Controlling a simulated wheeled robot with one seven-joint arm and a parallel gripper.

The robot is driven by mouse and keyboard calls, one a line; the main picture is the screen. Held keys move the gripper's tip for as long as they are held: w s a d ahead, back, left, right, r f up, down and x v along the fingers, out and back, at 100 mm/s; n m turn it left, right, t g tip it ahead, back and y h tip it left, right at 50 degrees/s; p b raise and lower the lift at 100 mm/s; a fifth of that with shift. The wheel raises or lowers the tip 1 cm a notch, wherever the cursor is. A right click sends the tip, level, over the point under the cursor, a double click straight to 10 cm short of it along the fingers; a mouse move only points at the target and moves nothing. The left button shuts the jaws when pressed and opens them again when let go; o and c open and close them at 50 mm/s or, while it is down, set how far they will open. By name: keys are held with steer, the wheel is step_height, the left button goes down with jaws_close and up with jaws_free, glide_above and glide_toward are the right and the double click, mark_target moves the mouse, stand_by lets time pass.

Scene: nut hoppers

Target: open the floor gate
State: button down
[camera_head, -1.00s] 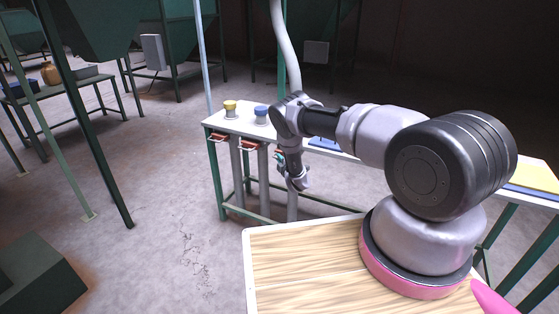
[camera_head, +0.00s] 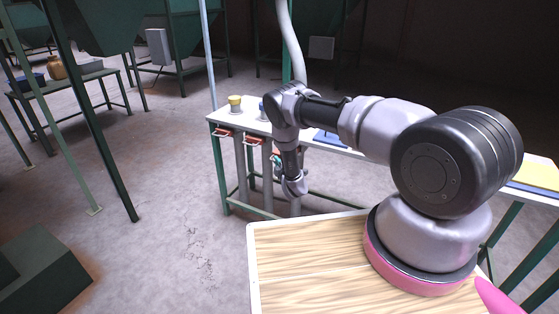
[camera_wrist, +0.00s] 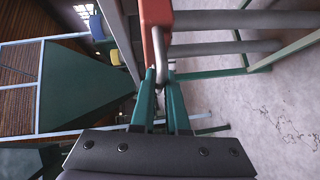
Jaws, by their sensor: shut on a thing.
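A row of gates with orange-red parts hangs under the front edge of the white bench: a left one (camera_head: 224,132), a middle one (camera_head: 253,141) and a right one at my gripper. In the head view my gripper (camera_head: 276,157) is at the right one, partly hidden by my wrist. In the wrist view the teal fingers (camera_wrist: 161,76) are shut on a bent grey metal handle (camera_wrist: 159,58), which joins an orange-red gate part (camera_wrist: 155,28). I cannot tell from the frames how far this gate stands open.
The white bench (camera_head: 222,119) carries a yellow-topped cup (camera_head: 235,103) and a blue-topped cup partly behind my arm. Grey pipes (camera_head: 240,170) run down below the gates. A green-framed table (camera_head: 60,83) stands at the left. The floor (camera_head: 165,165) between them is clear.

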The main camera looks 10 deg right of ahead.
steer(key=c, duration=0.9)
jaws_free()
steer(key=v, duration=1)
steer(key=shift+s, duration=0.35)
